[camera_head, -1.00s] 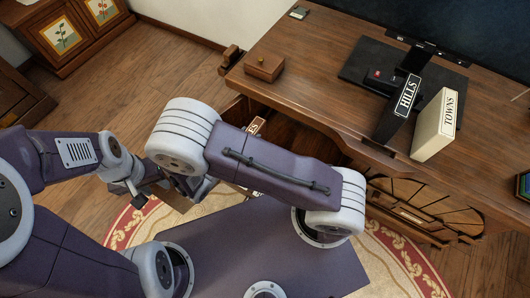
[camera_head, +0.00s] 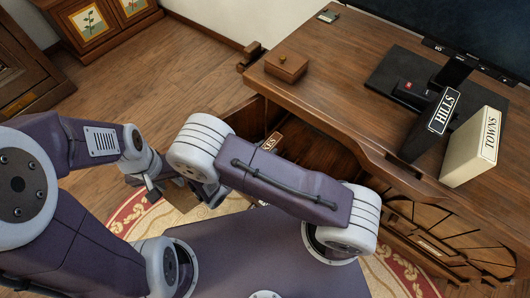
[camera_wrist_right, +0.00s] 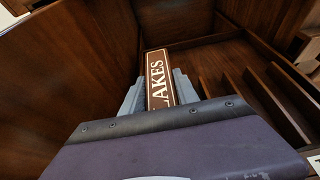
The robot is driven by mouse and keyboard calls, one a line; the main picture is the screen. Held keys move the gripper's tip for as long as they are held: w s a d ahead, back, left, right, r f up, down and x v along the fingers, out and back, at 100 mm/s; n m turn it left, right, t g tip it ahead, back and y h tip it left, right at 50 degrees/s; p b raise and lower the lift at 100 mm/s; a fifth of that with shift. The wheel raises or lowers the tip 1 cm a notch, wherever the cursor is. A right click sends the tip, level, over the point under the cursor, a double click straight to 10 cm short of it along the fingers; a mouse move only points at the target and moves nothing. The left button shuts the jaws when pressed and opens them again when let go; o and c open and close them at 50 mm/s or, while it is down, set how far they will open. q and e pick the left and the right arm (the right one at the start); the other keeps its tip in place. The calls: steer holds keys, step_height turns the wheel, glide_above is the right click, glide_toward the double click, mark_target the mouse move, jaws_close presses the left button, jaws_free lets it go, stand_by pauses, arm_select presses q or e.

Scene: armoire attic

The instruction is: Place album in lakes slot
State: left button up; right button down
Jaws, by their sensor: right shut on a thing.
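The album, brown with a white-framed LAKES label (camera_wrist_right: 160,80), stands in the middle of the right wrist view. The grey fingers of my right gripper (camera_wrist_right: 158,92) are shut on it, one at each side. In the head view only the end of its label (camera_head: 271,141) shows; my right arm hides the rest and the right gripper. Thin wooden dividers (camera_wrist_right: 262,100) form slots to its right in the wrist view; no slot's label is readable. My left gripper (camera_head: 152,186) hangs low at the left, over the floor, too small and partly covered to read.
A wooden desk (camera_head: 345,95) carries a black HILLS album (camera_head: 432,125), a cream TOWNS album (camera_head: 472,150), a small wooden box (camera_head: 287,67) and a monitor (camera_head: 450,30). Fan-shaped wooden compartments (camera_head: 450,232) lie below the desk's front edge. A cabinet (camera_head: 105,18) stands back left, with open floor between.

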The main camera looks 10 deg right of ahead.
steer(key=shift+f, duration=0.25)
steer(key=c, duration=0.9)
jaws_free()
